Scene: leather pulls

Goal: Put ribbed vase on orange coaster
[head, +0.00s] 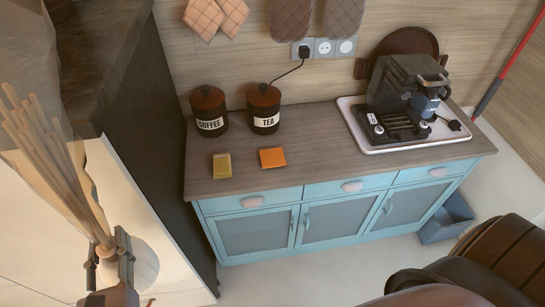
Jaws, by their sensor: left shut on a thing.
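The ribbed vase (145,263) is whitish and holds a bundle of long pale sticks. It is at the lower left of the head view, in the air beside the dark side panel. My left gripper (109,256) is shut on it, and the gripper and sticks hide part of the vase. The orange coaster (272,157) is a flat square on the wooden counter, right of centre from a yellowish block (222,166). The coaster is bare, and the vase is well to its left and apart from it. My right gripper is not in view.
Coffee (210,124) and tea (265,121) canisters stand behind the coaster. A coffee machine (405,95) sits on a white tray (373,150) at the right. A tall dark panel (150,130) rises left of the counter (330,170). The counter between coaster and tray is clear.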

